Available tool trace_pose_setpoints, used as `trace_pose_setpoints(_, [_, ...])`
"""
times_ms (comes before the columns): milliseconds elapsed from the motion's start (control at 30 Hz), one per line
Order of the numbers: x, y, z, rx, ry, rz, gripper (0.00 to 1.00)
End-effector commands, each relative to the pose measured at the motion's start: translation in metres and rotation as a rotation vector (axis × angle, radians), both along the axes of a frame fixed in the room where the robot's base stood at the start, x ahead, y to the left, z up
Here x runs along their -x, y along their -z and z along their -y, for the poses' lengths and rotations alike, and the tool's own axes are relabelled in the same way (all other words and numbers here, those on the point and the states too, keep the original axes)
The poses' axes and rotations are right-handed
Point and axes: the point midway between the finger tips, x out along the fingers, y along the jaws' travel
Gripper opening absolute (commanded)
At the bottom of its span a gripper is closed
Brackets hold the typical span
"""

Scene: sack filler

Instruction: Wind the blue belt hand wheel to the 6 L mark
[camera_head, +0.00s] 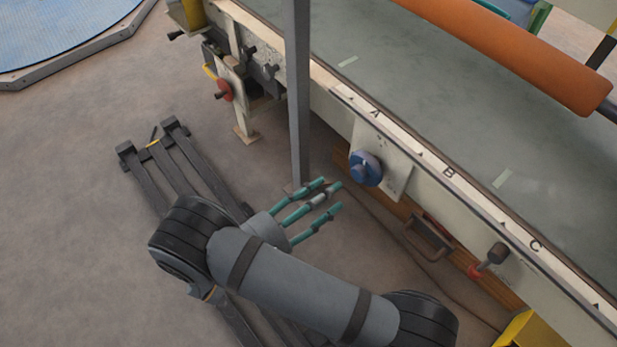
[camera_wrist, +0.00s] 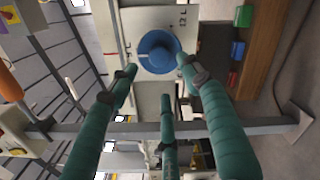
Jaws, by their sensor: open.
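The blue belt hand wheel (camera_head: 366,169) sits on a pale plate (camera_head: 394,166) on the side of the conveyor, below the A to B stretch of the rail. In the wrist view the blue wheel (camera_wrist: 158,52) faces me, with a pale line on its rim and the mark "12 L" on the plate at its right. A 6 L mark cannot be made out. My gripper (camera_head: 325,194), with three teal fingers, is open and empty, a little left of and below the wheel. In the wrist view my gripper's fingers (camera_wrist: 158,85) spread around the wheel's near side, apparently short of it.
A grey upright post (camera_head: 298,95) stands left of the wheel, close to my gripper. A red-knobbed lever (camera_head: 487,261) and a dark handle (camera_head: 430,237) lie to the right.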

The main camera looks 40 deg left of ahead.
Motion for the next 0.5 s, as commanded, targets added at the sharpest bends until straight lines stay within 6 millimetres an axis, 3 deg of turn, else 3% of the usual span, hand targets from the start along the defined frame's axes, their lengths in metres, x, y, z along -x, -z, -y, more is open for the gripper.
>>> trace_pose_setpoints(500, [-0.067,-0.002,0.016,0.002,0.005,-0.002,0.48])
